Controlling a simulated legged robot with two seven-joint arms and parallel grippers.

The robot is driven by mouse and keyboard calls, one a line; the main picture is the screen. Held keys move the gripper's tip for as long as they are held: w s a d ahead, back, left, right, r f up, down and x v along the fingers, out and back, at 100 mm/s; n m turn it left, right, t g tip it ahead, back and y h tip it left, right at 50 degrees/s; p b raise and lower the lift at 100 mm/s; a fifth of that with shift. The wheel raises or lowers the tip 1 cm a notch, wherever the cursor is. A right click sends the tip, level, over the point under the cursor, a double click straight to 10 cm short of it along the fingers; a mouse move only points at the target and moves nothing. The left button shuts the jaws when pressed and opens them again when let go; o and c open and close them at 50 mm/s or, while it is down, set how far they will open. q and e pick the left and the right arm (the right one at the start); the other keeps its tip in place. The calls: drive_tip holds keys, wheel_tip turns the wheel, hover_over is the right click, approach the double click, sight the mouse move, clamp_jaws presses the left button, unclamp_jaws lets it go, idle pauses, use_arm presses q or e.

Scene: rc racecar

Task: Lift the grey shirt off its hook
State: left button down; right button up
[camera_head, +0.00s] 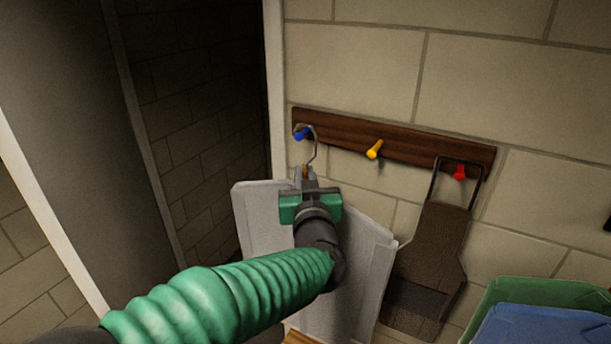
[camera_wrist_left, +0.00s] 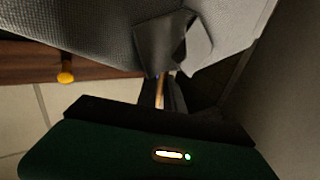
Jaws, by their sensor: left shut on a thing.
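The grey shirt (camera_head: 262,215) hangs on a wire hanger (camera_head: 316,150) whose hook is at the blue peg (camera_head: 302,133) of a wooden rack. My left gripper (camera_head: 306,175) is at the top of the shirt, just under the hanger's hook, shut on the hanger's neck. The left wrist view shows the fingers (camera_wrist_left: 162,95) closed around a thin light-brown piece, beside the shirt's collar (camera_wrist_left: 165,45). My gripper and arm hide the middle of the shirt. Whether the hook still bears on the peg is hard to tell. My right gripper is not in view.
The wooden rack (camera_head: 408,148) on the block wall also has a yellow peg (camera_head: 374,149) and a red peg (camera_head: 459,172). A dark brown item (camera_head: 432,240) hangs from the red peg. Green (camera_head: 545,292) and blue (camera_head: 540,326) bins stand at the lower right. A dark doorway is at left.

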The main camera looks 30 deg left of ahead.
use_arm(q)
drive_tip(key=shift+r, duration=0.4)
drive_tip(key=s+p, duration=0.2)
drive_tip(key=s, duration=0.7)
idle(0.6)
drive_tip(key=shift+f, duration=0.15)
